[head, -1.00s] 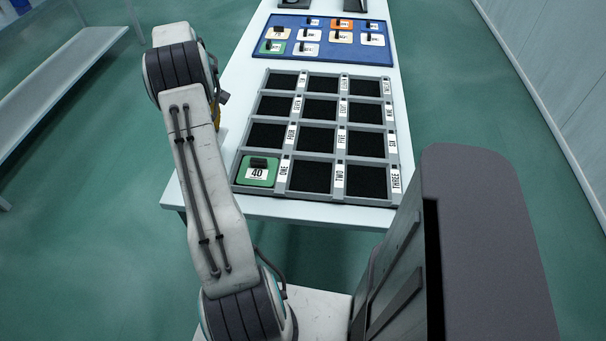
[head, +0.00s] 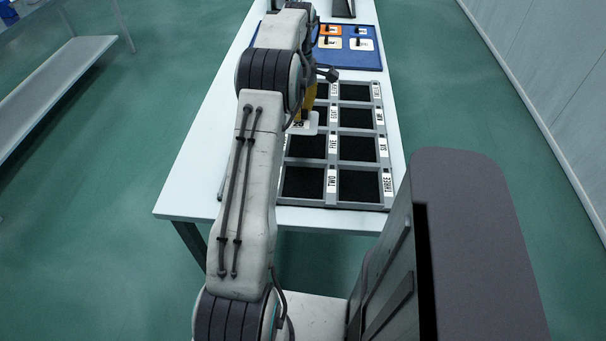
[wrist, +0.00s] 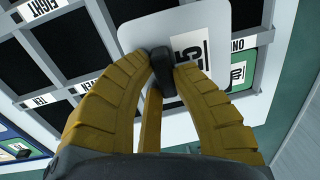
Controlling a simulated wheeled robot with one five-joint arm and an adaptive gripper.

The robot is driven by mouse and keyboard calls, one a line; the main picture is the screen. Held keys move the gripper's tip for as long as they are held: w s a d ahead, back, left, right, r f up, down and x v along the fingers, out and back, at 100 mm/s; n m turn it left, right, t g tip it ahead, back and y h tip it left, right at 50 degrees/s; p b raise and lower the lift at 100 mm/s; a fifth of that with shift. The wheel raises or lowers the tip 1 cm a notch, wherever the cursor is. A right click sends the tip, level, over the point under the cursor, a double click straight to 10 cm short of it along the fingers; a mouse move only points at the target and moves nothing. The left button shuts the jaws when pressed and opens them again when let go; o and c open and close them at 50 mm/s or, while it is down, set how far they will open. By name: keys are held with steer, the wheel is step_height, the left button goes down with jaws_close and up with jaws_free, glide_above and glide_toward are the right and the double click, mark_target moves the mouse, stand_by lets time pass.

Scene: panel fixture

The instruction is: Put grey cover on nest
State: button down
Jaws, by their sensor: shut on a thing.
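My gripper (wrist: 160,68) has yellow fingers shut on the black knob of a pale grey cover (wrist: 140,38), a rounded square plate with a printed label I cannot fully read. In the head view the cover (head: 303,128) shows at the right edge of my arm, below the yellow fingers, and appears raised over the nest tray. The grey nest tray (head: 330,203) has black-floored cells with word labels. Cells TWO, THREE, FIVE and SIX look empty. My arm hides the tray's left column.
A green cover (wrist: 238,72) sits in a cell by the label ONE. A blue board (head: 372,58) behind the tray holds several covers, including an orange one (head: 329,30); my arm hides its left part. The table is clear left of my arm.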

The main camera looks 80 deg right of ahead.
glide_above(302, 176)
steer(key=d, duration=0.2)
steer(key=f, duration=0.5)
steer(key=shift+w+a+f+p, duration=0.2)
steer(key=shift+f+p, duration=0.1)
steer(key=shift+p, duration=0.1)
steer(key=shift+s+a+f, duration=0.2)
steer(key=shift+a+f, duration=0.3)
steer(key=shift+a, duration=0.15)
step_height(302, 176, down, 2)
steer(key=shift+a+f+p, duration=0.1)
steer(key=shift+p, duration=1.1)
steer(key=shift+f+p, duration=0.45)
steer(key=shift+f, duration=0.5)
steer(key=c, duration=1.2)
jaws_free()
steer(key=shift+o, duration=0.2)
step_height(302, 176, up, 12)
steer(key=b, duration=0.3)
steer(key=shift+d, duration=0.45)
